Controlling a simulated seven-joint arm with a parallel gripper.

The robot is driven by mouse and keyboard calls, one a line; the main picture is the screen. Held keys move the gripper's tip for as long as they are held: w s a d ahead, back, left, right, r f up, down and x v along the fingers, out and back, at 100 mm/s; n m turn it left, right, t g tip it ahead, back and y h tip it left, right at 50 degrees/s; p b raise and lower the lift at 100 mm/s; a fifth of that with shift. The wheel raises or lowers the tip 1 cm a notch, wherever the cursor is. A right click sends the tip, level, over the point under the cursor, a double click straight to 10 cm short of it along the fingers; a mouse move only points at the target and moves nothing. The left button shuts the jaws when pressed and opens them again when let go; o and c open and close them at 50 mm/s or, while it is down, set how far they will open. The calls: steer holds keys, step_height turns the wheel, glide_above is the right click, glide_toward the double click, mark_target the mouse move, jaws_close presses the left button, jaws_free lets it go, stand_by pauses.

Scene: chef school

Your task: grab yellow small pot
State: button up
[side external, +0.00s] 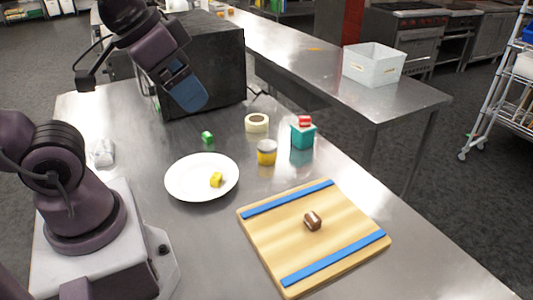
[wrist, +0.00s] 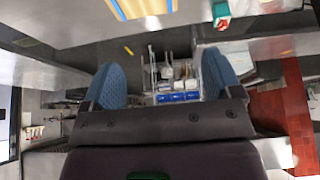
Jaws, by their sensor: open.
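The small yellow pot (side external: 267,152) stands upright on the steel table, with a whitish upper part. It is right of the white plate and just in front of the cream ring-shaped roll. I cannot make it out in the wrist view. My gripper (side external: 188,92) is high above the back of the table, up and left of the pot and well apart from it. In the wrist view my gripper (wrist: 162,75) has its two blue fingers wide apart with nothing between them.
A white plate (side external: 185,188) holds a yellow piece. A wooden board (side external: 275,240) bears a brown item. A black box (side external: 215,60) is behind.

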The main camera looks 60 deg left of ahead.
steer(key=m+g+y, duration=0.8)
steer(key=m+y, duration=0.4)
steer(key=m, duration=0.2)
glide_toward(270, 147)
steer(key=s+f, duration=0.1)
steer(key=s+d+f, duration=0.1)
steer(key=s, duration=0.1)
steer(key=s+d, duration=0.1)
steer(key=shift+s+f, duration=0.15)
steer(key=shift+f, duration=0.25)
steer(key=w+r+m, duration=0.1)
steer(key=w+a+r+m+t+y, duration=0.1)
steer(key=w+m, duration=0.1)
steer(key=shift+w+a+r+y, duration=0.1)
steer(key=shift+w+y, duration=0.15)
steer(key=shift+y, duration=0.05)
steer(key=x, duration=1.2)
steer(key=shift+a+f, duration=0.15)
steer(key=shift+f, duration=0.2)
steer(key=c, duration=1.1)
